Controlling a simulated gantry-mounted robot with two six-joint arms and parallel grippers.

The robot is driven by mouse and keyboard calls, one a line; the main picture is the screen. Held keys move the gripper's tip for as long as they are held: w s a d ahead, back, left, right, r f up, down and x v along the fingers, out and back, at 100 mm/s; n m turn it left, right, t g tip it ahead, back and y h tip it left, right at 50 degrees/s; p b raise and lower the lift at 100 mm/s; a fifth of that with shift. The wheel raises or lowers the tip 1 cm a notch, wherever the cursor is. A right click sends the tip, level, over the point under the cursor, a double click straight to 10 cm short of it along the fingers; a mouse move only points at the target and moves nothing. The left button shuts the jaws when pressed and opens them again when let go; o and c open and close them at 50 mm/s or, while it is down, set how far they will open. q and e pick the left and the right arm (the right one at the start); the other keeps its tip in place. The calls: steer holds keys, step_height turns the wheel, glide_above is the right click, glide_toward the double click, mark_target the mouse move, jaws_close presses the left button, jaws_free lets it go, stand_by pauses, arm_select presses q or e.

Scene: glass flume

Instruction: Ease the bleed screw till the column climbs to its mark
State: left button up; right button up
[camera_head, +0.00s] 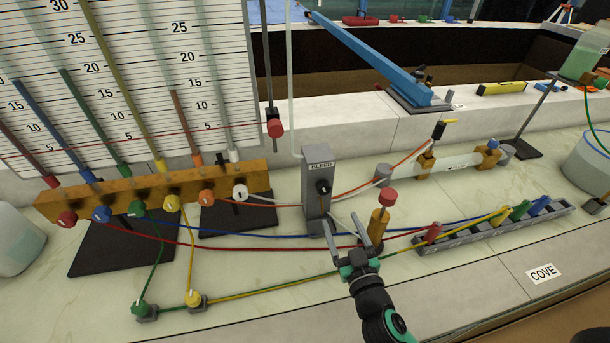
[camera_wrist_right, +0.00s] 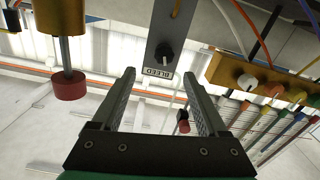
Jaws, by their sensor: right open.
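The bleed screw is a black knob (camera_head: 323,187) on a grey upright block (camera_head: 318,210) labelled BLEED. In the right wrist view, the knob (camera_wrist_right: 165,55) lies beyond my fingertips. My right gripper (camera_head: 340,218) is open and empty, just in front of and below the knob; its fingers also show in the right wrist view (camera_wrist_right: 158,75) with a gap between them. The ruled board (camera_head: 190,60) at the left carries several coloured slanted columns over a brass manifold (camera_head: 155,190). A thin red line crosses the board low down. Which column is meant, I cannot tell.
A brass post with a red cap (camera_head: 388,197) stands close to the right of my right gripper. Coloured tubes cross the bench around it. A grey rack (camera_head: 490,230) with coloured plugs lies to the right. A red clamp (camera_head: 275,128) sits on a rod behind.

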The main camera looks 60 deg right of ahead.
mark_target(325, 191)
arm_select(q)
steer(key=shift+w+r, duration=0.3)
steer(key=shift+w, duration=0.3)
arm_select(e)
steer(key=x, duration=1.2)
steer(key=shift+w+a+r, duration=0.1)
steer(key=shift+w+a, duration=0.05)
steer(key=shift+w, duration=0.3)
